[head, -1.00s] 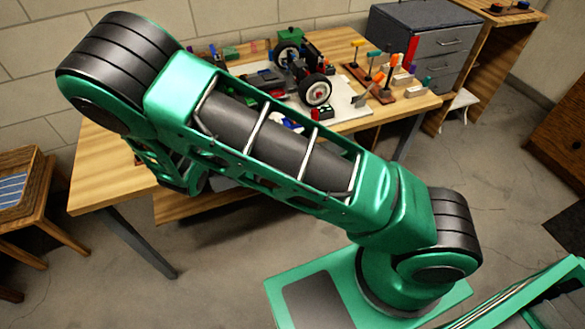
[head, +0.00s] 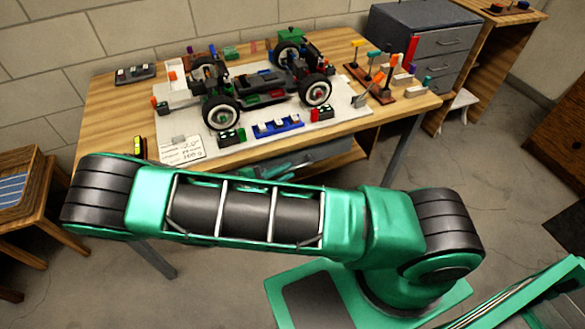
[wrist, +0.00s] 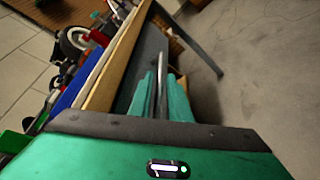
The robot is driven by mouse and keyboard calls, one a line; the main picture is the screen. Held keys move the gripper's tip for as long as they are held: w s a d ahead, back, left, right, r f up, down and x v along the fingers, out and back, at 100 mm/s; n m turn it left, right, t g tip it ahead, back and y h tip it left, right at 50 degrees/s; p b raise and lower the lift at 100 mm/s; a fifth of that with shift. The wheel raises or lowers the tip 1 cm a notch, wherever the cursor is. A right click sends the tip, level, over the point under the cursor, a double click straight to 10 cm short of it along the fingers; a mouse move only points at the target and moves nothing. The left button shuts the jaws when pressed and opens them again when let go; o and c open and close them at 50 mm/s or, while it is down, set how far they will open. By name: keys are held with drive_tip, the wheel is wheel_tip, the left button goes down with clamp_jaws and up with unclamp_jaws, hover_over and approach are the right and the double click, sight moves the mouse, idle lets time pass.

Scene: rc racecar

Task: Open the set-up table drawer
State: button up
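The set-up table (head: 100,120) has a wooden top and carries the model car. Its grey drawer (head: 322,152) shows below the front edge, partly hidden by my gripper and arm; I cannot tell whether it is fully closed. My gripper (head: 283,168) is at the drawer front in the head view. In the wrist view, the fingers of my gripper (wrist: 161,95) are apart, one on each side of the silver drawer handle (wrist: 161,68). The handle runs lengthwise between the fingertips, in front of the dark grey drawer front (wrist: 150,42). Firm contact with the handle is not visible.
A model car (head: 265,82) stands on a white board (head: 350,105) on the table. A table leg (head: 402,150) stands right of the drawer. A grey drawer cabinet (head: 440,60) is at the back right. The floor in front is clear.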

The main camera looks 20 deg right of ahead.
sight(290, 170)
drive_tip(key=shift+x, duration=2.1)
clamp_jaws()
